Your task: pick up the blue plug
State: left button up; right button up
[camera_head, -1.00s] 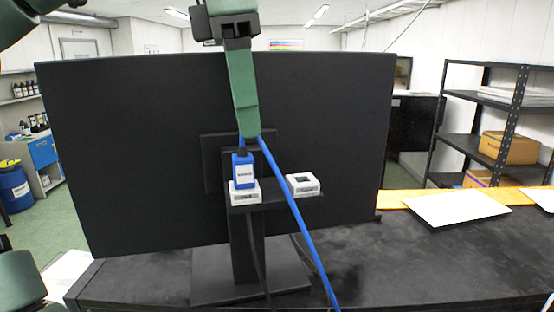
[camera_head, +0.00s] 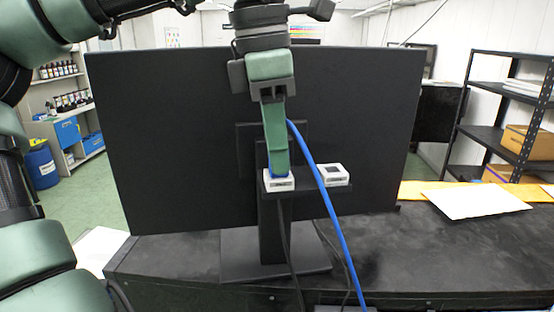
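My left gripper (camera_head: 279,165) reaches down in front of the black monitor, with its green fingers right over the left white socket block (camera_head: 279,183). The fingers cover nearly all of the blue plug at that block; only thin blue bits show beside the fingertips. I cannot tell whether the fingers grip it. The plug's blue cable (camera_head: 328,203) comes out from behind the fingers and runs down to the right. My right gripper is not in view.
A second white block (camera_head: 334,174) with a dark opening sits just right on the same small black shelf. The monitor (camera_head: 170,140) stands on a black table (camera_head: 440,260). A white sheet (camera_head: 475,203) lies at the right. Shelves (camera_head: 505,140) stand behind.

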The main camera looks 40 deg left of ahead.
pick_arm(q)
jog(key=shift+w, duration=0.1)
grip_shut()
jog(key=shift+w+r, duration=0.1)
jog(key=shift+r, duration=0.25)
notch_tip(320, 180, up, 9)
jog(key=shift+r+b, duration=0.1)
jog(key=shift+b, duration=0.5)
jog(key=shift+n, duration=0.3)
jog(key=shift+w+d+f+p, duration=0.2)
jog(key=shift+w+d+f, duration=0.55)
jog(key=shift+w+f, duration=0.2)
jog(key=shift+w+d+f+p, duration=0.2)
jog(key=shift+w+d+f, duration=0.55)
jog(key=shift+w+f, duration=0.25)
jog(key=shift+w+d+f+p, duration=0.2)
jog(key=shift+w+d+f, duration=0.55)
jog(key=shift+w+f, duration=0.35)
jog(key=shift+f, duration=0.4)
jog(key=shift+w+f, duration=0.15)
jog(key=shift+f, duration=0.4)
jog(key=shift+s, duration=0.1)
